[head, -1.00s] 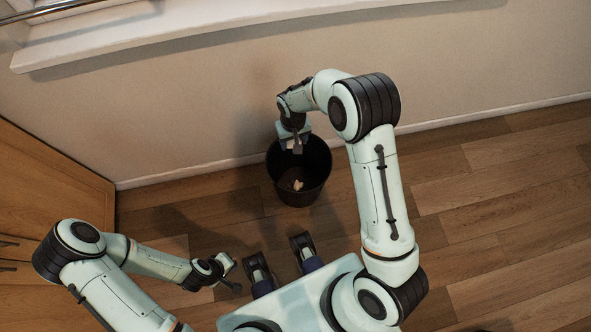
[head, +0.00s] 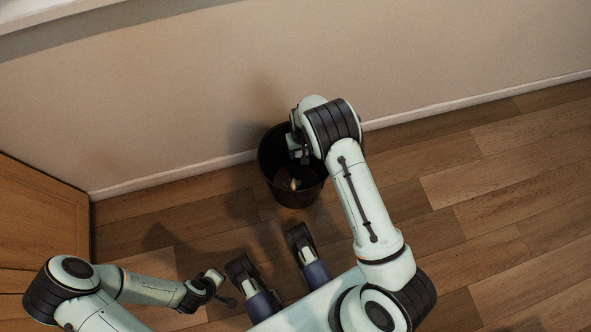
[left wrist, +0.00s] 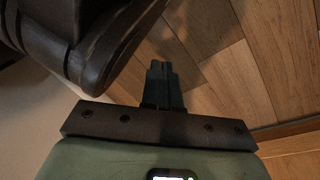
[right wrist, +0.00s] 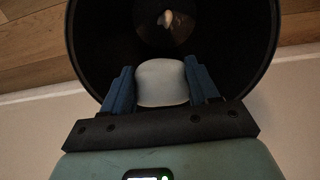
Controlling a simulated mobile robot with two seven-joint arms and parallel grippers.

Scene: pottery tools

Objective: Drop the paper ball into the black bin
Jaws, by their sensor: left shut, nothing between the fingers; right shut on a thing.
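The black bin (head: 297,199) stands upright on the floor by the wall in the head view. My right gripper (head: 301,158) is at the bin's opening, pointing down. In the right wrist view, the right gripper (right wrist: 161,88) is shut on the white, rounded paper ball (right wrist: 161,83), with the bin's dark inside (right wrist: 245,35) around and beyond it. In the head view the ball is hard to make out under the gripper. My left gripper (head: 230,302) is low at the left, away from the bin; in the left wrist view its fingers (left wrist: 164,68) are shut and empty.
A small pale scrap (head: 294,184) lies inside the bin and also shows in the right wrist view (right wrist: 167,20). A wall (head: 180,110) rises behind the bin. A wooden cabinet (head: 40,220) stands at the left. The wooden floor (head: 480,210) is clear at the right.

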